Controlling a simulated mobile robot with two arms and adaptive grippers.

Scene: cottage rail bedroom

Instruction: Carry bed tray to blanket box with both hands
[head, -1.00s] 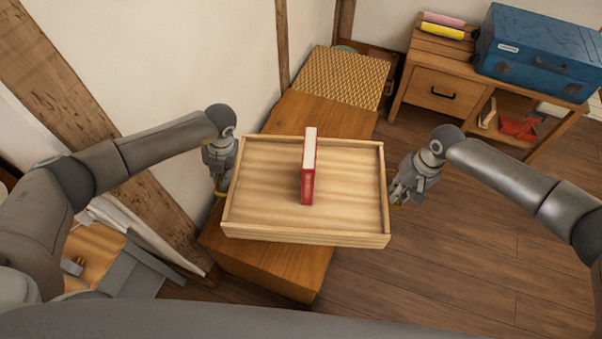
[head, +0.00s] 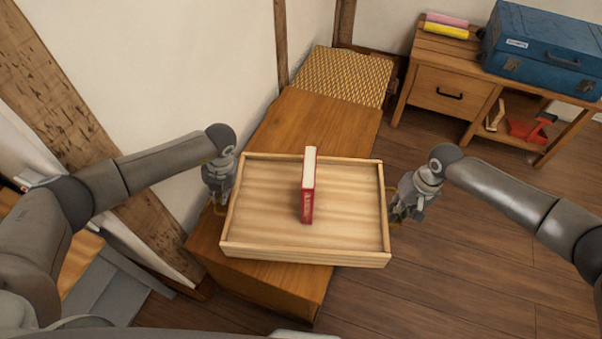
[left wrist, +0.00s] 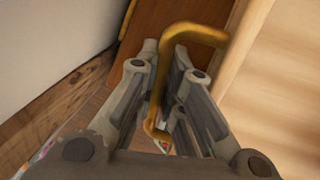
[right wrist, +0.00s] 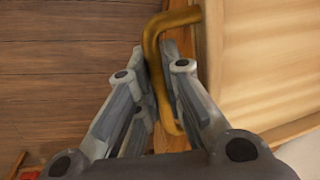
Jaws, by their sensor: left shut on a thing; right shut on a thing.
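The bed tray (head: 262,215) is a pale wooden tray with low walls, held between my grippers in the head view. A red book (head: 308,190) stands upright on it, near the middle. My left gripper (head: 217,195) is shut on the tray's brass handle (left wrist: 185,32) at the left end. My right gripper (head: 400,212) is shut on the other brass handle (right wrist: 154,50) at the right end. The blanket box (head: 315,122) is a long brown wooden box beneath and behind the tray. The tray covers part of its top, and I cannot tell whether they touch.
A woven yellow-brown panel (head: 343,75) lies at the box's far end. A wooden desk (head: 447,88) at the back right bears a blue suitcase (head: 545,50) and pink and yellow rolls. The wall is close on the left. Open floor (head: 470,250) lies on the right.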

